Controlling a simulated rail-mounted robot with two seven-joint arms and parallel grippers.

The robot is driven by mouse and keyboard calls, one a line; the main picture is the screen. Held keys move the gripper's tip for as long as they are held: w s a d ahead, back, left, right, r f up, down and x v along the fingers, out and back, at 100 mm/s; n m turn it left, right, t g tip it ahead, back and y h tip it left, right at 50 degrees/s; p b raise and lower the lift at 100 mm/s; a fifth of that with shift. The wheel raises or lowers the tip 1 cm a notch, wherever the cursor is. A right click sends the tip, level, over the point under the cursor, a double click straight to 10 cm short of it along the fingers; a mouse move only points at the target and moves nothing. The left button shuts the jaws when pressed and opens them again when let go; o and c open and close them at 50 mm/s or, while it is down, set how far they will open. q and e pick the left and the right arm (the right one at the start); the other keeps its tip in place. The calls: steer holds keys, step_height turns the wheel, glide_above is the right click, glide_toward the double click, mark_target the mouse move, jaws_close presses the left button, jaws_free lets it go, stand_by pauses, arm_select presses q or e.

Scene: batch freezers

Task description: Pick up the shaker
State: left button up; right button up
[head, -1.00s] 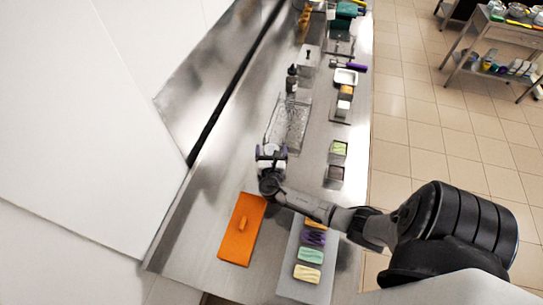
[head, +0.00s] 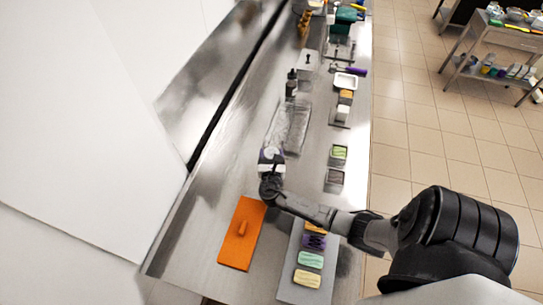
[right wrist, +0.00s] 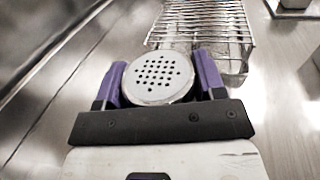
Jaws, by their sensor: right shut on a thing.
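The shaker (right wrist: 158,76) has a round, pale metal top with a grid of dark holes. In the right wrist view it sits between the two purple fingers of my right gripper (right wrist: 160,82), which are shut on its sides. Its lower body is hidden behind the gripper. In the head view, my right gripper (head: 270,160) is over the steel counter, just beyond an orange board, and the shaker shows only as a small pale patch in it. I cannot tell whether the shaker touches the counter. My left gripper is not in view.
A wire rack (right wrist: 205,28) lies just beyond the shaker. An orange board with a handle (head: 241,233) and a tray of coloured bars (head: 292,291) are on the near counter. A dark bottle (head: 291,86) and small tubs stand farther along. A white wall is at left.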

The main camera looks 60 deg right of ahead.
step_height(320, 180, up, 4)
steer(key=shift+r, duration=0.1)
steer(key=s+r+p, duration=0.1)
steer(key=s+r, duration=0.5)
steer(key=s, duration=0.5)
steer(key=shift+s+d+r, duration=0.2)
steer(key=shift+s, duration=0.15)
